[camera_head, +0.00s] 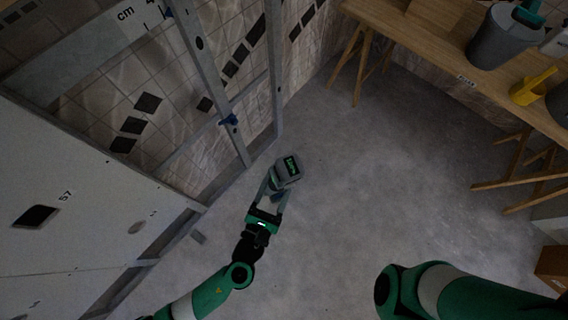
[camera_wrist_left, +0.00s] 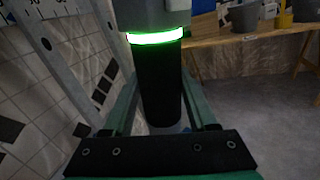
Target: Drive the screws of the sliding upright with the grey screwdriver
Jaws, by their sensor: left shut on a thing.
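My left gripper (camera_head: 275,188) is shut on the grey screwdriver (camera_head: 287,170), a grey body with a green-lit display, held in front of the wall frame. In the left wrist view the screwdriver's black grip (camera_wrist_left: 160,85) stands between the green fingers, below a glowing green ring. A grey metal upright (camera_head: 212,75) with a blue piece (camera_head: 228,120) on it stands behind and left of the screwdriver, apart from it. A second upright (camera_head: 275,70) stands to its right. I cannot tell which one slides. Screw heads and the tool's tip cannot be made out. My right gripper is out of view.
A pale panel (camera_head: 80,190) fills the frame's left side. A wooden bench (camera_head: 430,35) at the upper right bears a grey bucket (camera_head: 500,38) and a yellow object (camera_head: 532,87). The middle floor is clear.

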